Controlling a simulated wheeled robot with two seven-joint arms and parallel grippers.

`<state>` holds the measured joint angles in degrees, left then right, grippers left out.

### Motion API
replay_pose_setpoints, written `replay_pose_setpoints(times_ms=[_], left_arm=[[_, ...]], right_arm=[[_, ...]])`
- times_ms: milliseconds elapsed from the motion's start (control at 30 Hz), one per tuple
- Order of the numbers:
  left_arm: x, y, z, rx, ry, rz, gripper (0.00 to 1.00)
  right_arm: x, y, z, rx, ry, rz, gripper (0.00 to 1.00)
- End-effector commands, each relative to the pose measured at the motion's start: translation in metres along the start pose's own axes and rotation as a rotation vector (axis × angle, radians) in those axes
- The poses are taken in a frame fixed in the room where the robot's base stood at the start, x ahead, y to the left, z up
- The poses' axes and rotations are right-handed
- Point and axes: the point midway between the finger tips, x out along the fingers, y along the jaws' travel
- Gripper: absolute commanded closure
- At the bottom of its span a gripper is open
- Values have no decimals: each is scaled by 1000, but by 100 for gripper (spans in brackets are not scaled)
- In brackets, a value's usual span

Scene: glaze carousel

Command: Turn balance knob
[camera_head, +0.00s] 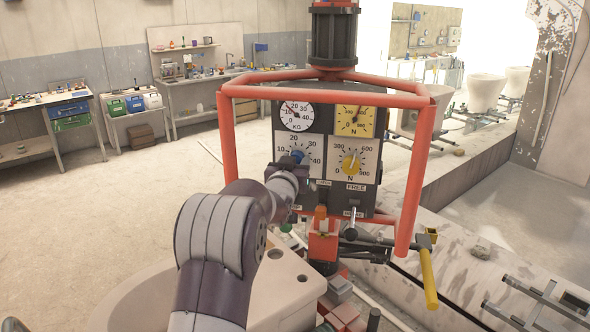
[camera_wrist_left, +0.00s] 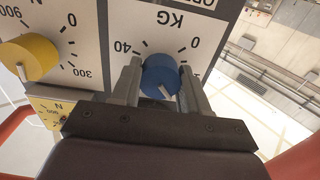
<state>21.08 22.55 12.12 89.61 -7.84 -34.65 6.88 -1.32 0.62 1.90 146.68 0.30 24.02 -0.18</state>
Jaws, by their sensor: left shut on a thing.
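The blue knob (camera_head: 297,156) sits on the KG dial at the lower left of the dark control panel (camera_head: 322,134). My left gripper (camera_head: 290,172) reaches in from the lower left and covers part of that dial. In the left wrist view, where the lettering is upside down, the same blue knob (camera_wrist_left: 160,72) is between the two fingers of my left gripper (camera_wrist_left: 160,85), which is shut on it. A white pointer mark shows on the knob's face. Which dial the task calls balance cannot be read. My right gripper is not in view.
A yellow N knob (camera_head: 351,163) sits right of the blue one, with KG (camera_head: 297,116) and N (camera_head: 354,121) gauges above. A red tube frame (camera_head: 227,135) surrounds the panel. Below are levers (camera_head: 353,218) and a yellow handle (camera_head: 429,277). Workbenches line the back wall.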

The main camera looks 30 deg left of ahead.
Motion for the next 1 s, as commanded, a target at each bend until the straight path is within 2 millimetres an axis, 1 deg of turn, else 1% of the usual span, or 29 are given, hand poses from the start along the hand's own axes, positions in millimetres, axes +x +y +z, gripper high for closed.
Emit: replay_pose_setpoints(times_ms=[33,200,400,633,1000], left_arm=[[0,0,12,29,-8,0,86],[0,0,12,149,-8,1,86],[0,-1,11,266,-11,1,86],[0,-1,9,348,-14,2,86],[0,-1,8,374,-17,2,86]], right_arm=[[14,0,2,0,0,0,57],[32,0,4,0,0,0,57],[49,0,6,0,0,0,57],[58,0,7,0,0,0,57],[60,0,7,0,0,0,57]])
